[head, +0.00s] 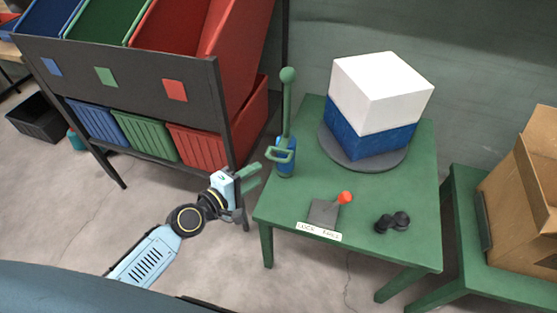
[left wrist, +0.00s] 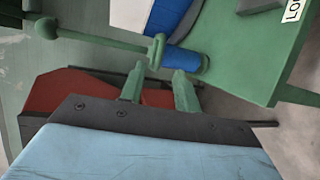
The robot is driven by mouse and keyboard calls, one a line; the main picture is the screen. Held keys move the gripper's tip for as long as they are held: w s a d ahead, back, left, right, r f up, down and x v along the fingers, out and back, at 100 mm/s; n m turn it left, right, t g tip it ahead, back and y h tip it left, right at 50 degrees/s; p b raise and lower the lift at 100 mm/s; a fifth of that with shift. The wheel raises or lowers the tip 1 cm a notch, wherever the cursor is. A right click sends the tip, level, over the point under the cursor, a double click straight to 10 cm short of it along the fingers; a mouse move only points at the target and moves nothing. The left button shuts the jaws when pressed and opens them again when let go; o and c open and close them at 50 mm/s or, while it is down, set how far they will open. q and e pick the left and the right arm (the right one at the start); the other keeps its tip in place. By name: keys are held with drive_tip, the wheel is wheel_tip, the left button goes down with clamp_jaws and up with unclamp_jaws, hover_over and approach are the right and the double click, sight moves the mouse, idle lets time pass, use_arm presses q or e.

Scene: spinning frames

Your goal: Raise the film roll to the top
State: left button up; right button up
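The film roll (head: 286,156) is a blue cylinder low on a green upright post (head: 287,95) with a ball on top, at the left edge of the green table. A green handle (head: 277,154) sticks out from the roll to the left. My left gripper (head: 254,176) is just left of and below the handle, apart from it. In the left wrist view its two green fingers (left wrist: 159,72) are open and empty, with the handle (left wrist: 157,50) just beyond the fingertips and the roll (left wrist: 183,58) beside it. My right gripper is not in view.
A box, white above and blue below (head: 376,90), stands on a grey turntable (head: 338,152). A red-knobbed lever (head: 344,198) with a label and black knobs (head: 393,222) are at the table's front. A dark rack of coloured bins (head: 130,75) stands close on the left.

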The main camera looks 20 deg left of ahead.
sight(278, 159)
use_arm(q)
drive_tip(key=b+x, duration=0.1)
drive_tip(key=x, duration=0.9)
drive_tip(key=shift+b, duration=0.4)
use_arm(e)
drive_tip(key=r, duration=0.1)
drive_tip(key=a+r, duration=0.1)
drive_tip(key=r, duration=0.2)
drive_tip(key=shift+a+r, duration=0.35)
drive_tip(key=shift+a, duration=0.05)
use_arm(q)
drive_tip(key=shift+f, duration=0.1)
drive_tip(key=c, duration=0.7)
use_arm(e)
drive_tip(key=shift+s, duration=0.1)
use_arm(q)
drive_tip(key=shift+f, duration=0.1)
